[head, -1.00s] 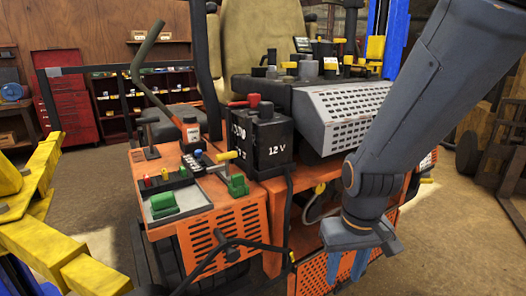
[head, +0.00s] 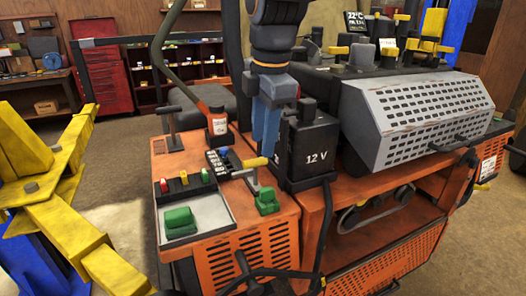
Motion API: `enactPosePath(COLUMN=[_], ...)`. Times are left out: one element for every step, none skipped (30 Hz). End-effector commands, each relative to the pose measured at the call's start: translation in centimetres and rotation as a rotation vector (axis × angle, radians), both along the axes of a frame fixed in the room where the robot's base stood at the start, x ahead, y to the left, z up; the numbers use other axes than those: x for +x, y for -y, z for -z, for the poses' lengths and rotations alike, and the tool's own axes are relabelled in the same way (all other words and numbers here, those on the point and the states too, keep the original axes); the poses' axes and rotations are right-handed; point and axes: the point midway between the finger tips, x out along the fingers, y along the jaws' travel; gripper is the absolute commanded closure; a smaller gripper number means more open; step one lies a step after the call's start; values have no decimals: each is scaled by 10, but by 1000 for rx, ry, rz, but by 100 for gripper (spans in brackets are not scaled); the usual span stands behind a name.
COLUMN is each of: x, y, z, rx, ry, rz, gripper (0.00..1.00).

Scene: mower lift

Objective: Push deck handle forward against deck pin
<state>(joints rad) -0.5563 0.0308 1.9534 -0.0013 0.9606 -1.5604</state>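A lever with a yellow grip (head: 256,163) stands on the orange console (head: 277,222), beside a black plate with light markings (head: 222,162); it may be the deck handle, but no label I can read confirms this. A small blue knob on that plate may be the deck pin; I cannot tell. My gripper (head: 266,150) points down with blue fingers, just behind and above the yellow grip and left of the black 12 V battery (head: 313,150). Its fingers look close together, and their tips are partly hidden. I cannot tell whether it touches the lever.
A tall bent lever (head: 168,60) and a black T-handle (head: 172,121) rise at the console's rear left. Green blocks (head: 180,222) sit on the front of it. A grey perforated cover (head: 425,115) is at right. A yellow lift arm (head: 60,220) is at left.

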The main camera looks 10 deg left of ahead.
Motion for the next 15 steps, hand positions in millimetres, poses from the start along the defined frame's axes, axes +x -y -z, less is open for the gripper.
enactPosePath(x=[0,1,1,2,3,4,5,6,7,8,8,10,10,11,12], y=[-1,-1,-1,0,0,0,-1,-1,-1,-2,-2,-3,-3,-4,-5], z=[2,5,9,14,18,25,29,34,41,45,49,54,58,61,64], rx=[-2,-3,-3,-3,-4,-4,-4,-3,-4,-3,-3,-2,-3,-3,-2], ry=[-1,-2,-2,-3,-3,-3,-4,-3,-5,-3,-3,-2,-3,-2,-1], rz=[-7,-8,-8,-6,-4,-3,-2,-1,-1,-1,0,0,-1,-1,-1], gripper=[65,65,65,65,65,65,65,65,65,65,65,65,65,65,65])
